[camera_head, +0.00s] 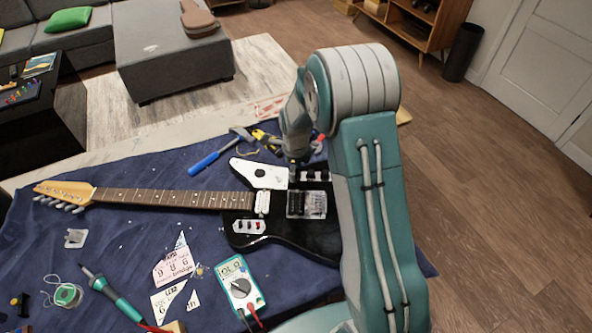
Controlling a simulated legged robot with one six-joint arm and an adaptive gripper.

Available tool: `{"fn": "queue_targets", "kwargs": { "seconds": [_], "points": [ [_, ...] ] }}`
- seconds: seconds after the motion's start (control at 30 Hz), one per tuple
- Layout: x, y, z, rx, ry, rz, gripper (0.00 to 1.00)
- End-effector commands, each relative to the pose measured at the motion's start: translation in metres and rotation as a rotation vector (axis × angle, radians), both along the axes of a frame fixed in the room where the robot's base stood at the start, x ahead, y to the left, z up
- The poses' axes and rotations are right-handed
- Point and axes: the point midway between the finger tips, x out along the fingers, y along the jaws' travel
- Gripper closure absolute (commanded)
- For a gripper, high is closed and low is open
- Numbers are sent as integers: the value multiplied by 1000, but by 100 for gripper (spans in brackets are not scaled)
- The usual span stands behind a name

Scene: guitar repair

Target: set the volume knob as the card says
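A black electric guitar (327,240) lies flat on a blue cloth, its neck pointing left. Its body has a plate with small knobs (248,226) at the lower edge and another small row of controls (313,176) near the arm. I cannot tell which is the volume knob or how it is set. White card pieces, one with red print (173,264) and one below it (172,302), lie apart below the neck; their small writing is mostly unreadable. My gripper (294,172) points down over the upper guitar body; its fingers are too small and partly hidden to judge.
A multimeter (240,287), a soldering iron (112,292) and a solder spool (67,295) lie in front of the guitar. A blue-handled hammer (207,161) and other tools lie behind it. My arm covers the guitar's right end.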

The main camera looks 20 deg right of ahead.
Motion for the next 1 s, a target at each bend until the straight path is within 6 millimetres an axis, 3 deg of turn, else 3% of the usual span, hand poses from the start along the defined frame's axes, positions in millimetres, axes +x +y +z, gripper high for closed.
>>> {"fn": "queue_targets", "kwargs": {
  "seconds": [0.37,0.47,0.8,1.0],
  "points": [
    [-1,-1,4,-1,2,0,33],
    [-1,-1,16,-1,1,0,33],
    [0,1,85,-1,-2,0,33],
    [0,1,112,-2,2,0,33]
  ]
}}
